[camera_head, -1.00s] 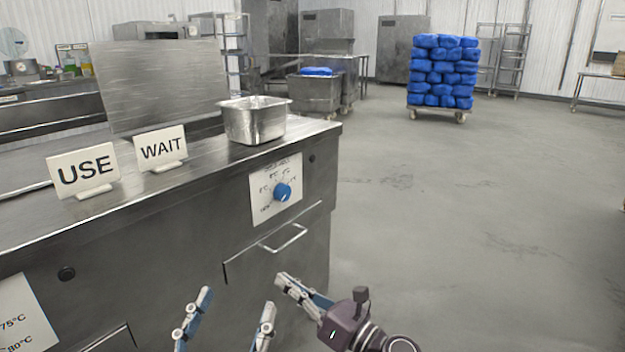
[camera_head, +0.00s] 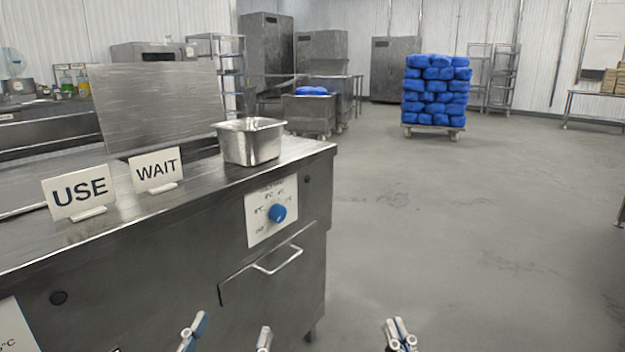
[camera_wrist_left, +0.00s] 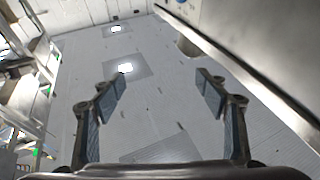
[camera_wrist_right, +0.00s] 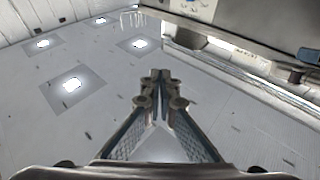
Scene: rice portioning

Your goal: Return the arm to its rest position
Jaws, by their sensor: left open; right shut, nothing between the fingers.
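My left gripper (camera_head: 228,338) shows at the bottom edge of the head view, in front of the steel counter. Its two fingers stand apart with nothing between them, and the left wrist view (camera_wrist_left: 165,95) shows the same gap. My right gripper (camera_head: 400,335) is at the bottom edge, right of the counter, over the floor. Its fingertips meet, and the right wrist view (camera_wrist_right: 161,78) shows them together with nothing held. Both grippers are clear of the counter top.
Blue sacks (camera_head: 436,90) stand far back. Floor on the right is clear.

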